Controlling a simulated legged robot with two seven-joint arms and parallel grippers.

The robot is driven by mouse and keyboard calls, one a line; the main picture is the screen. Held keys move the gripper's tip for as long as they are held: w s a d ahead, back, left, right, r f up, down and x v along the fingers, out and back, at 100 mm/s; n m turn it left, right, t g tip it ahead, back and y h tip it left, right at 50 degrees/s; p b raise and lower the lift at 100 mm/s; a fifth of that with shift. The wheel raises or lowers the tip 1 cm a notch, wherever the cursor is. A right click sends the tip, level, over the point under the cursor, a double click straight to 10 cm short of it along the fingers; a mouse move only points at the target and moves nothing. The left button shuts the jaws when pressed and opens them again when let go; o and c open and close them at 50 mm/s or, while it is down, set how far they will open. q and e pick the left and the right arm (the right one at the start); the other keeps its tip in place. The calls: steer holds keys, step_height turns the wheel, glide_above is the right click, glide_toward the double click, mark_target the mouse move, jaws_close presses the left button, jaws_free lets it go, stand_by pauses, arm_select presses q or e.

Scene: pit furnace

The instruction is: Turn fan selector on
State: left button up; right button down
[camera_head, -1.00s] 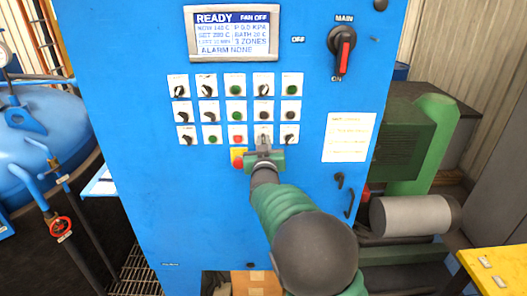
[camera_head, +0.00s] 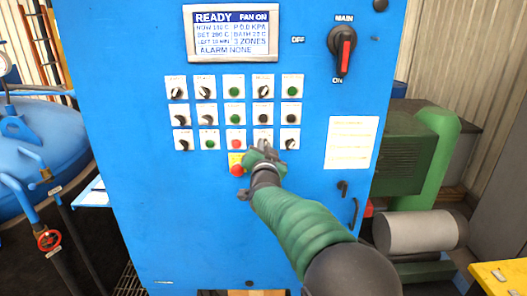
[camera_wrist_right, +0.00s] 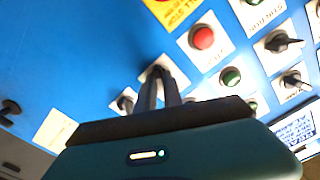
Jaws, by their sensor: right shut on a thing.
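The fan selector (camera_head: 262,134) is on the blue cabinet's panel, in the bottom row of controls, fourth from the left. In the head view my right gripper hides most of it. My right gripper (camera_head: 263,148) is at this selector with its fingers closed together on the knob. In the right wrist view the fingers (camera_wrist_right: 159,82) reach the selector's white plate (camera_wrist_right: 173,66); the knob itself is mostly hidden. The display (camera_head: 233,33) at the top of the panel reads READY and FAN ON. My left gripper is not in view.
A red button (camera_head: 237,170) on a yellow plate sits just lower left of my gripper. Other selectors and coloured buttons crowd close around. A red-handled main switch (camera_head: 344,50) is at upper right. A green machine (camera_head: 405,155) stands right of the cabinet.

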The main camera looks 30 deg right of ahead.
steer(key=shift+f, duration=0.1)
stand_by(0.3)
steer(key=c, duration=1.5)
jaws_free()
steer(key=v, duration=1.6)
steer(key=shift+s+a+b, duration=0.15)
steer(key=shift+s+b, duration=0.15)
steer(key=shift+s, duration=0.1)
